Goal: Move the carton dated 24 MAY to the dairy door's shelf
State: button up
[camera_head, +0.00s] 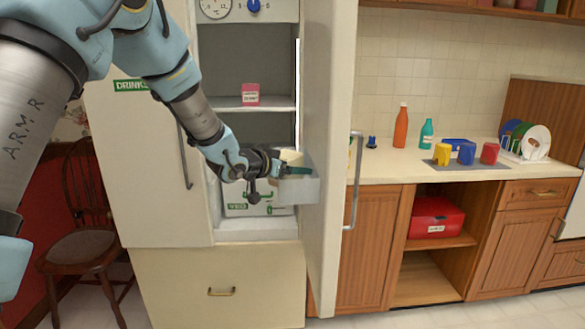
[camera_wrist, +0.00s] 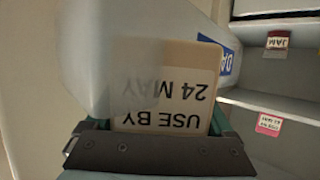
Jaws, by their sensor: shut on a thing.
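The cream carton (camera_wrist: 160,75) fills the middle of the wrist view, its label reading "USE BY 24 MAY" upside down. My gripper (camera_wrist: 150,145) is shut on it. In the head view my gripper (camera_head: 279,168) is at the open fridge door, with the pale top of the carton (camera_head: 291,157) showing at the door's clear shelf bin (camera_head: 305,191). The bin's translucent wall overlaps part of the carton in the wrist view. I cannot tell whether the carton touches the bin's floor. A blue label beginning "DA" (camera_wrist: 229,62) shows behind the carton.
A pink carton (camera_head: 250,94) stands on a fridge shelf. A drawer labelled VEG (camera_head: 240,208) lies below my gripper. The DRINKS door (camera_head: 150,160) is closed at left. The open door (camera_head: 330,160) stands between the fridge and the counter (camera_head: 390,168).

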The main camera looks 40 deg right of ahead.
jog(key=o, duration=1.3)
jog(key=shift+f, duration=0.1)
jog(key=shift+r+p, duration=0.45)
jog(key=shift+r, duration=0.1)
jog(key=b+v, duration=0.2)
jog(key=v, duration=1)
jog(key=shift+b, duration=0.3)
